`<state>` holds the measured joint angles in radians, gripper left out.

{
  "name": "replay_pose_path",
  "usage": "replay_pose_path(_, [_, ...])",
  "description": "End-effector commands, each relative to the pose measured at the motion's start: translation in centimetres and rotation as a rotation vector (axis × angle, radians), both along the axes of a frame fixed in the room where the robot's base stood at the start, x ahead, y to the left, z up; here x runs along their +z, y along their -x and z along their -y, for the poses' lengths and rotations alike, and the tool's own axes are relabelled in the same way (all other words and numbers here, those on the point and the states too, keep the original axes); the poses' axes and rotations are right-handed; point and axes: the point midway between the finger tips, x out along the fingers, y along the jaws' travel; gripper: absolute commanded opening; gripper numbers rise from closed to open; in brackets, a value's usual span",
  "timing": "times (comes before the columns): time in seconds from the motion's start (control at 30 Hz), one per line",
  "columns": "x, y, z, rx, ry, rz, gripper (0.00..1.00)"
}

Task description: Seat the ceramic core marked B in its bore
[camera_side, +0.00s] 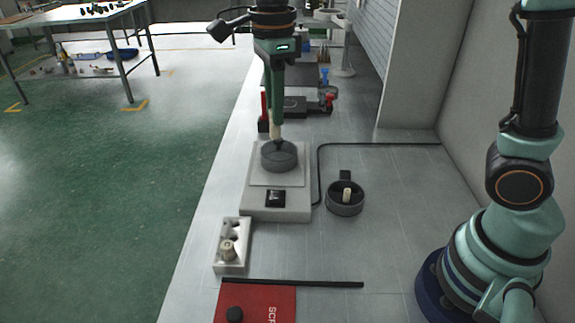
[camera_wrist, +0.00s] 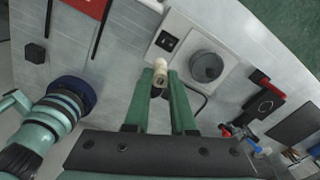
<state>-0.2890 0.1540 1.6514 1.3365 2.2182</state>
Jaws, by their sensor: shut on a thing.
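My gripper (camera_side: 275,121) has green fingers shut on a pale cream ceramic core (camera_side: 275,131). In the side view the core points down over the grey round mould (camera_side: 279,158), which stands on a light machine plate (camera_side: 262,178). I cannot tell whether its tip touches the mould. In the wrist view the core (camera_wrist: 160,72) shows between the fingertips (camera_wrist: 161,84), and the mould (camera_wrist: 207,67) with its darker centre lies to the right of it. No letter B is legible on the core.
A dark round dish (camera_side: 345,207) with another pale piece in it stands right of the machine. A light rack (camera_side: 231,262) holds a pale plug in front. A black bar (camera_side: 300,283) and red mat (camera_side: 268,306) lie nearer. The bench right of the dish is clear.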

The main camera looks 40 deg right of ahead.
Motion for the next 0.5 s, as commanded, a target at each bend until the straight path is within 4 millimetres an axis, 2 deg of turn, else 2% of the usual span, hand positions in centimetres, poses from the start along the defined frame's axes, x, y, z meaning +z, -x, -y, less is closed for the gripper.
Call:
replay_pose_path(0.03, [-0.2,-0.3,-2.6,0.020,0.000,-0.002,0.00])
replay_pose_path(0.1, [-0.3,-0.4,-5.4,0.028,0.001,-0.001,0.00])
replay_pose_path(0.2, [-0.6,-0.4,-8.6,0.037,0.001,-0.001,0.00])
replay_pose_path(0.33, [-0.7,-0.1,-11.1,0.043,0.000,0.000,0.00])
replay_pose_path(0.5, [-1.9,0.1,-12.1,0.044,0.002,-0.002,0.00])
